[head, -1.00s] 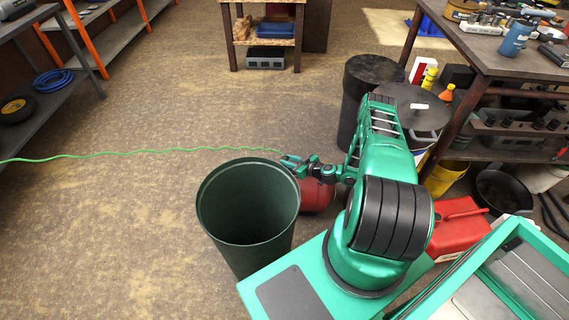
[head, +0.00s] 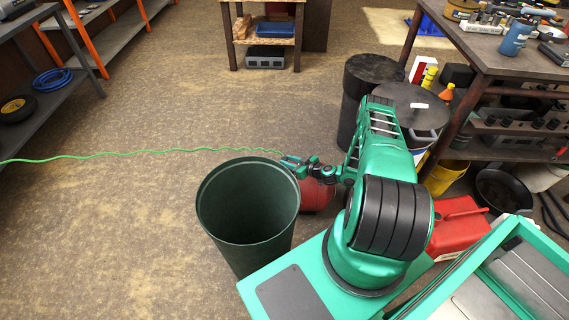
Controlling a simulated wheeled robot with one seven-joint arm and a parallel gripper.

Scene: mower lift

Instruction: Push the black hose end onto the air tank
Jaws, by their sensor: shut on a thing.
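The air tank (head: 317,196) is red and stands on the floor, partly hidden behind the green bin and under my wrist. A thin green hose (head: 150,152) runs across the floor from the left edge to my gripper. My gripper (head: 285,161) is shut on the hose end, beside the top of the tank and just behind the bin's rim. The black hose end itself is too small and too covered to make out. I cannot tell whether it touches the tank's fitting.
A tall dark green bin (head: 247,212) stands open right in front of the tank. Black drums (head: 370,75) and a red fuel can (head: 460,222) are to the right, near a cluttered workbench (head: 520,60). The floor to the left is clear apart from the hose.

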